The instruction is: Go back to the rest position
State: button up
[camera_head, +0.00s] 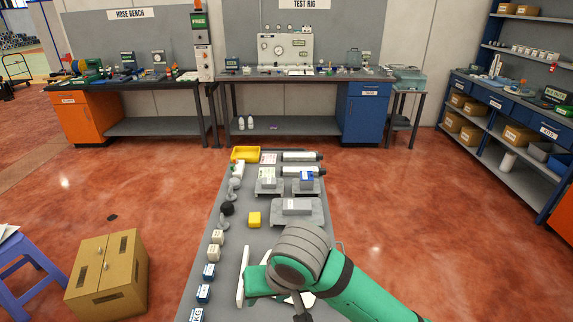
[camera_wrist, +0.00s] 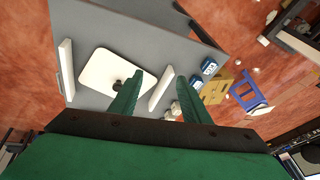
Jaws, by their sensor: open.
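My gripper (camera_wrist: 160,79) shows two green fingers apart in the wrist view. Nothing is visibly held between them; a white upright bar (camera_wrist: 161,90) appears in the gap, and I cannot tell how far below the fingers it is. In the head view my green arm reaches in from the lower right over the near end of a long grey table (camera_head: 205,262), and my wrist hides most of the gripper. The white bar also shows there (camera_head: 243,276), beside the green gripper part. A white plate with a dark knob (camera_wrist: 98,72) lies left of the fingers in the wrist view.
Blue-and-white labelled blocks (camera_head: 204,293) line the table's left edge. A yellow block (camera_head: 254,219), a grey block (camera_head: 297,206) and a yellow tray (camera_head: 245,154) stand farther along. A cardboard box (camera_head: 106,277) and blue stool (camera_head: 22,262) stand left. Red floor is clear right.

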jog(key=w+a+r+m+t+y, duration=0.25)
jog(key=a+t+y, duration=0.2)
jog(key=a, duration=0.35)
jog(key=w+a+r+m+t+y, duration=0.25)
jog(key=a+t+y, duration=0.2)
jog(key=a, duration=0.35)
jog(key=s+d+f+m+t+h, duration=0.25)
jog(key=s+d+f+h, duration=0.3)
jog(key=f, duration=0.35)
jog(key=s+d+f+m+t+h, duration=0.2)
jog(key=s+d+f+m+h, duration=0.15)
jog(key=s+d+f, duration=0.4)
jog(key=s+d+f+n+h, duration=0.1)
jog(key=s+d+f+n, duration=0.1)
jog(key=s, duration=0.8)
jog(key=s+d+f+n+g+h, duration=0.1)
jog(key=s+d+n, duration=0.4)
jog(key=s, duration=0.5)
notch_tip(320, 180, down, 3)
jog(key=shift+s+d+r+n+h, duration=0.15)
jog(key=shift+s+n+h, duration=0.25)
jog(key=shift+n+h, duration=0.25)
